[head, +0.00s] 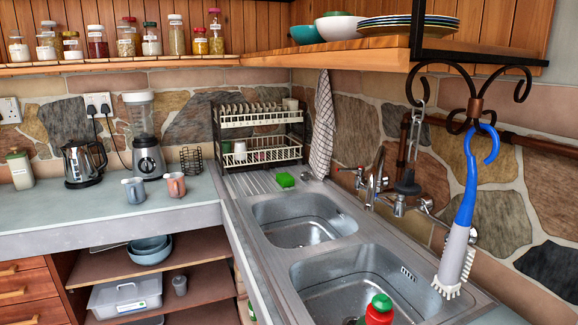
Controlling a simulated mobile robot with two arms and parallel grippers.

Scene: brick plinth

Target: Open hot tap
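A chrome mixer tap (375,178) stands behind the double sink, against the stone wall. A tap handle (352,172) sits on its left, with a small red mark at its outer end. Whether either tap is turned cannot be told; no running water is visible. Neither of my grippers is in view.
A green sponge (284,180) lies by the dish rack (260,152).

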